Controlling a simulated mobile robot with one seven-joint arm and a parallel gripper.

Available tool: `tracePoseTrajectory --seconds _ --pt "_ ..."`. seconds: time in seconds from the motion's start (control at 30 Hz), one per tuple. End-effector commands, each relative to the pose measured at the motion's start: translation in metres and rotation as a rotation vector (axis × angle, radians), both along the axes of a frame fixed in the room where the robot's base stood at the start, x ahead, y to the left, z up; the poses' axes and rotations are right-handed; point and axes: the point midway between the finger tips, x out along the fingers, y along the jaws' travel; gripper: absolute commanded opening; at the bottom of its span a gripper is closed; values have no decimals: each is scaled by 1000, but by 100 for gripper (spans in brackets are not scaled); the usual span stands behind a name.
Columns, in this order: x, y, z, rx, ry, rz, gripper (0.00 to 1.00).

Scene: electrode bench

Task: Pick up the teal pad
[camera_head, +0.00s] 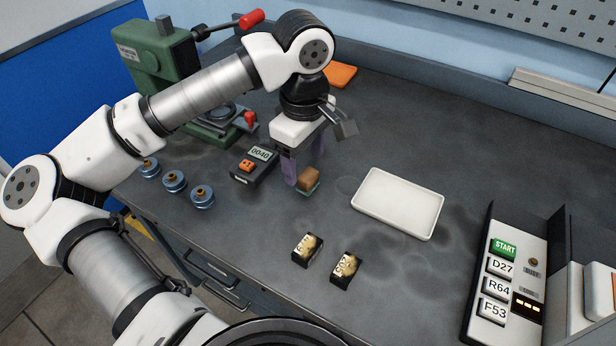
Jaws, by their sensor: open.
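The teal pad (311,190) shows as a thin teal edge under a brown block (309,177) on the dark bench, left of the white tray. Most of the pad's top is hidden by the block. My gripper (303,170) points down just behind and above the block, with its two purple fingers apart. The near finger is at the block's left side and the other is behind it. I cannot tell whether either finger touches the block or pad.
A white tray (398,204) lies right of the block. Two black-and-gold boxes (307,250) are in front. A small meter (254,166), several blue cylinders (174,181) and a green press (158,60) stand left. A button panel (503,280) is at right. An orange pad (341,76) lies behind.

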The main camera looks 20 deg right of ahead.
Motion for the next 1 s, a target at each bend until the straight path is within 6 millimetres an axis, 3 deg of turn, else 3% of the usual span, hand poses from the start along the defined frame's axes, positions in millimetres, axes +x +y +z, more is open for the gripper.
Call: tracePoseTrajectory --seconds 0.37,0.67,1.0 --pt "1 -7 -46 0 2 0 64" --pt "1 -7 -51 0 0 0 62" --pt "1 -7 -51 -1 1 0 18"
